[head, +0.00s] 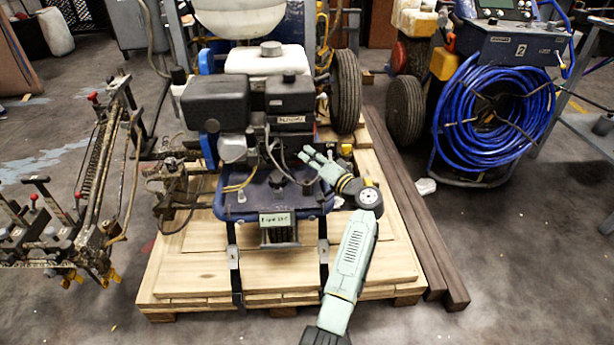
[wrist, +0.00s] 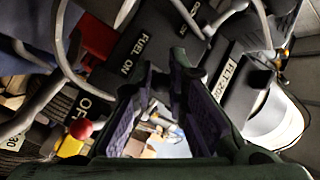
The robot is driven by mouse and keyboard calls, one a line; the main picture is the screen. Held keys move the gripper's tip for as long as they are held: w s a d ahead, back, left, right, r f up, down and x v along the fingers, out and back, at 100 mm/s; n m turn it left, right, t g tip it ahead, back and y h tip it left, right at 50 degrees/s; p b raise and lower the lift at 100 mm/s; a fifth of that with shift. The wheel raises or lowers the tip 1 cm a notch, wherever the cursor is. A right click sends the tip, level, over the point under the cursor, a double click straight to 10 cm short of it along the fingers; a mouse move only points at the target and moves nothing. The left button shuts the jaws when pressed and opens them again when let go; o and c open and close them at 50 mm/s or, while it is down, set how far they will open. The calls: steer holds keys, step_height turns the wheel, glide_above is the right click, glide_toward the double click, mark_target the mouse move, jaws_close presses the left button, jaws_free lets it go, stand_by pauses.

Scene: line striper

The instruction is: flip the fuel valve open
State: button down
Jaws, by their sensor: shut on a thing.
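My gripper (head: 310,158) reaches in from the right to the side of the engine (head: 290,98) on the line striper. In the wrist view its fingers (wrist: 178,62) point at a dark panel (wrist: 145,45) lettered "FUEL ON". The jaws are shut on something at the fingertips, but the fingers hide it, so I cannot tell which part. I cannot make out the fuel valve's position.
A pale hose (wrist: 60,45) loops close to the fingers in the wrist view. A label "FLT-202" (wrist: 230,78) is on their right. The striper stands on a wooden pallet (head: 180,270); dark beams (head: 415,220) lie beside it. A blue hose reel (head: 490,110) stands at the right.

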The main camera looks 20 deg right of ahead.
steer(key=shift+w+d+f+n+g+y+b, duration=0.15)
steer(key=shift+n+g+y+b, duration=0.15)
steer(key=shift+n+y+b, duration=0.45)
steer(key=shift+s+d+r+n+g+y+b, duration=0.1)
steer(key=shift+d+n+g+y+b, duration=0.15)
steer(key=shift+y+b, duration=0.55)
steer(key=shift+w+d+f+n+g+y+b, duration=0.1)
steer(key=shift+n+g+y+b, duration=0.35)
steer(key=shift+b, duration=0.65)
steer(key=shift+n+y+b, duration=0.25)
steer(key=shift+y+b, duration=0.1)
steer(key=shift+y, duration=0.05)
steer(key=shift+r, duration=0.25)
steer(key=c, duration=1.6)
jaws_free()
steer(key=shift+d, duration=0.1)
steer(key=v, duration=1.2)
